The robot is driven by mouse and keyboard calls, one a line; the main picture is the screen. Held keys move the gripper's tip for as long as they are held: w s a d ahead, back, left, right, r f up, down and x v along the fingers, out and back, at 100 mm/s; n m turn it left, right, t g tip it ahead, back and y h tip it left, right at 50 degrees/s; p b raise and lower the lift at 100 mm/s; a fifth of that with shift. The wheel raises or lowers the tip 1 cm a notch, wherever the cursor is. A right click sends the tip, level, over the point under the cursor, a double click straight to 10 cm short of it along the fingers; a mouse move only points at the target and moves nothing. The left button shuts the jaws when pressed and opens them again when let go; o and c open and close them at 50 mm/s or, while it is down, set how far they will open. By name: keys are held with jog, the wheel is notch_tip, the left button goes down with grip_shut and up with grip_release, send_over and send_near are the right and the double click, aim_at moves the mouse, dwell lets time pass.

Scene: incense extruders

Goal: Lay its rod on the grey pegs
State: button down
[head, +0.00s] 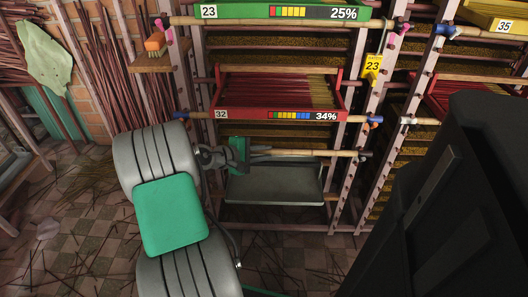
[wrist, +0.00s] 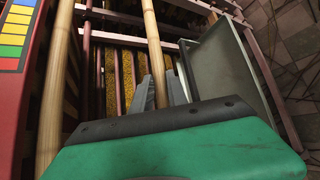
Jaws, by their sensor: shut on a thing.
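My gripper (head: 262,153) is shut on a pale bamboo rod (head: 315,153), which runs roughly level to the right in front of the rack. In the wrist view the rod (wrist: 157,50) passes between the two grey fingers (wrist: 160,92). The rod's right end is close to the right post, by a small grey peg (head: 367,155); I cannot tell if they touch. The rod's left end and any grey peg there are hidden behind my gripper and arm. An empty grey tray (head: 274,190) is just below the rod, also at the right of the wrist view (wrist: 225,60).
A green tray marked 23 (head: 238,12) is higher. A dark cabinet-like shape (head: 460,210) fills the right foreground. Loose sticks litter the floor.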

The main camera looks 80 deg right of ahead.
jog(key=c, duration=0.9)
grip_release()
jog(key=s+a+p, duration=0.2)
jog(key=a+p, duration=0.3)
jog(key=a, duration=0.4)
jog(key=shift+a, duration=0.4)
jog(key=shift+s, duration=0.1)
